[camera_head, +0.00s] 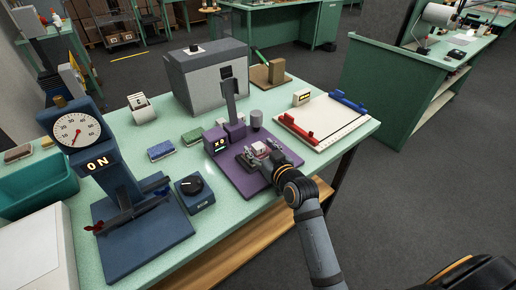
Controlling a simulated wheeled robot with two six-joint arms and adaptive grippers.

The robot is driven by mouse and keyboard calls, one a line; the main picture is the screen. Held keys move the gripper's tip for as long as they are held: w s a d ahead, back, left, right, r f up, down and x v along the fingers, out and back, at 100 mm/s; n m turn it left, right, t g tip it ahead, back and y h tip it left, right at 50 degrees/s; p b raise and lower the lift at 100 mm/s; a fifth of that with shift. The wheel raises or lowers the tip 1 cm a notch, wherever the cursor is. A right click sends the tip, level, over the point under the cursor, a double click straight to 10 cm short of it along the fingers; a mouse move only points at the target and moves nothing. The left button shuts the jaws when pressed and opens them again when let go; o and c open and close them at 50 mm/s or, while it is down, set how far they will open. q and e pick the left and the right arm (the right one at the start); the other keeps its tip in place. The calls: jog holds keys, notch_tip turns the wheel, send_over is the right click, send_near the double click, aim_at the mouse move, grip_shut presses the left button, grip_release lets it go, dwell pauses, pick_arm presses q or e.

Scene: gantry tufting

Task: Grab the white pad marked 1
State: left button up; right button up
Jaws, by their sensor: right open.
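My right gripper (261,151) reaches in from the lower right, over the base of the purple machine (240,178). Its fingers are open around or just beside a small whitish block (257,147) on that base. The block looks like the white pad, but it is too small for me to read a 1 on it. The fingers partly hide it, and I cannot tell whether they touch it. My left gripper is not in view.
A blue press with a dial (82,131) stands left, beside a dark knob box (195,194). A grey box machine (205,80) is behind. A white board with red and blue clamps (323,124) lies right. The green table's right edge is close by.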

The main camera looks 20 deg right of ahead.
jog(key=c, duration=1.1)
notch_tip(320, 180, up, 28)
jog(key=shift+p, duration=1.2)
